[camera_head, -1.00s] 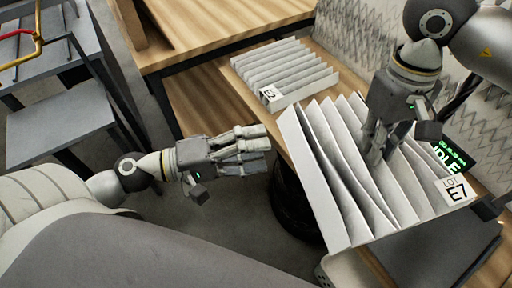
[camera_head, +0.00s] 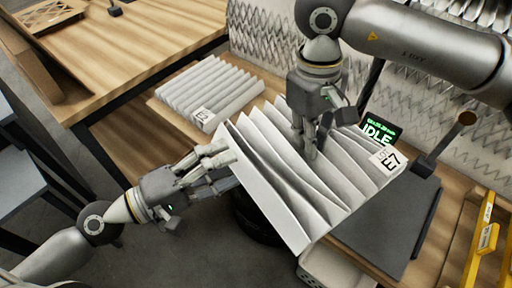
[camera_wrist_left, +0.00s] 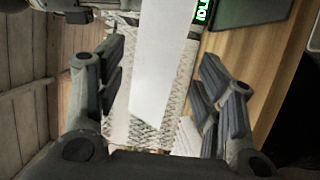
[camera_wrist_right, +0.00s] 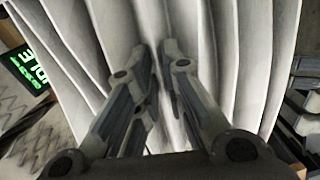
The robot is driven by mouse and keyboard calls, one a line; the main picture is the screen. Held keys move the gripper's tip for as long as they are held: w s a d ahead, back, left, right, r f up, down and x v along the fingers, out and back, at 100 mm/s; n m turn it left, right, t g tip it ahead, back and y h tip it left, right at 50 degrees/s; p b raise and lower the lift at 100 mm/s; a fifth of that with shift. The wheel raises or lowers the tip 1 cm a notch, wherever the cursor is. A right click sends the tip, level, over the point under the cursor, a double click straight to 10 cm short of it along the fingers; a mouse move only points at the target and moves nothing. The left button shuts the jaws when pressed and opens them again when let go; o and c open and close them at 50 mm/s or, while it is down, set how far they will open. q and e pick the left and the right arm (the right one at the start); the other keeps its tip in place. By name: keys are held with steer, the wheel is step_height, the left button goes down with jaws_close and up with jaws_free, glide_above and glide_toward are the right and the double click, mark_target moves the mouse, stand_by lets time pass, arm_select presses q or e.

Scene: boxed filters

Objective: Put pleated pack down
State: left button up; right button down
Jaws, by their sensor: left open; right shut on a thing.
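The white pleated pack (camera_head: 292,172) with an E7 label is held up in the head view, tilted, its folds facing up. My right gripper (camera_head: 309,150) is shut on one of its folds from above; the right wrist view shows the fingers (camera_wrist_right: 158,85) down among the folds of the pack (camera_wrist_right: 215,50). My left gripper (camera_head: 222,168) is open beside the pack's left side wall. In the left wrist view a white panel of the pack (camera_wrist_left: 158,60) shows between the spread fingers (camera_wrist_left: 165,95). I cannot tell whether they touch it.
A second pleated pack (camera_head: 210,92) lies on the wooden bench behind. A dark grey plate (camera_head: 392,225) lies on the bench at right, near a green-lit IDLE display (camera_head: 378,131). Yellow rails (camera_head: 482,245) stand at far right. Wire mesh backs the bench.

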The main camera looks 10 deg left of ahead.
mark_target(256, 151)
arm_select(q)
steer(key=shift+x, duration=3.75)
steer(key=shift+c, duration=0.4)
steer(key=c, duration=1)
arm_select(e)
steer(key=c, duration=1.5)
jaws_free()
steer(key=shift+o, duration=0.2)
